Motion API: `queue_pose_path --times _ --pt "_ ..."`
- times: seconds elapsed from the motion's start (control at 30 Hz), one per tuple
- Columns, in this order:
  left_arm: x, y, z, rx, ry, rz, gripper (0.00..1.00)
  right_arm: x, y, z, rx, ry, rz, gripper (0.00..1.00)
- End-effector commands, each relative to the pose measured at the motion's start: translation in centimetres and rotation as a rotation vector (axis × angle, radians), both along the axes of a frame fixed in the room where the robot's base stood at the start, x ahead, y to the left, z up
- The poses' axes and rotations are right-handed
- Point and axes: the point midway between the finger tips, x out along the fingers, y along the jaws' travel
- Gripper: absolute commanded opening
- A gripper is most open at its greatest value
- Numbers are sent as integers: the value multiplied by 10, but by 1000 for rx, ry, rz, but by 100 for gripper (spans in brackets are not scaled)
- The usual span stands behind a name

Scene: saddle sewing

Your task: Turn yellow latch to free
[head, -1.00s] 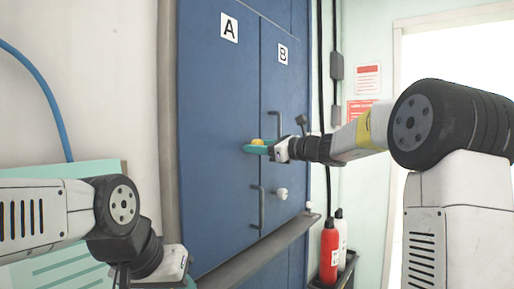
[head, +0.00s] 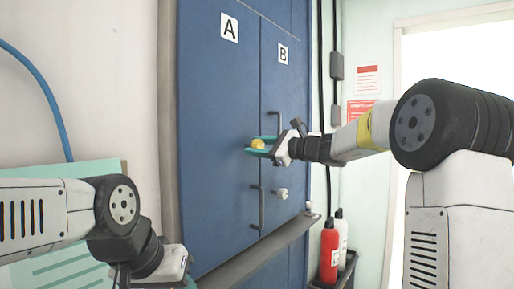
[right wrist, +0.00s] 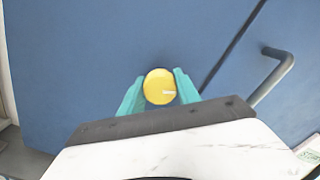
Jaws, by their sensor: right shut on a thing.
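The yellow latch (head: 257,144) is a round knob on the blue cabinet front, near the seam between doors A and B. In the right wrist view the latch (right wrist: 160,87) shows as a yellow disc with a short pale mark on its right side. My right gripper (head: 262,145) has its teal fingers on both sides of the latch and is shut on it. The fingers also show in the right wrist view (right wrist: 160,92). My left gripper (head: 188,283) is mostly out of the picture at the bottom; only a bit of teal shows.
Door A (head: 215,120) and door B (head: 285,90) look shut. A grey handle (head: 261,208) and a pale knob (head: 281,194) are below the latch. A ledge (head: 262,246) runs under the doors. A red bottle (head: 329,252) and a white bottle (head: 342,232) stand at the right.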

Motion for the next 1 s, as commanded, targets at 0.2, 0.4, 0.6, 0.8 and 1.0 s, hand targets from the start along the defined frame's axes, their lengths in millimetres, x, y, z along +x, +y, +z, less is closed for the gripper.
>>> queue_pose_path --times 0.2,0.4,0.6,0.8,1.0 --pt "0 0 0 0 0 0 36 0 0 0 -121 -165 -1 0" --pt "0 0 0 0 0 0 36 0 -1 -1 -233 -318 -1 0" --pt "0 0 0 0 0 0 36 0 -1 -1 -344 -470 0 0" --pt "0 0 0 0 0 0 36 0 0 -1 -454 -622 0 0" --pt "0 0 0 0 0 0 36 0 -1 -1 -551 -754 0 0"
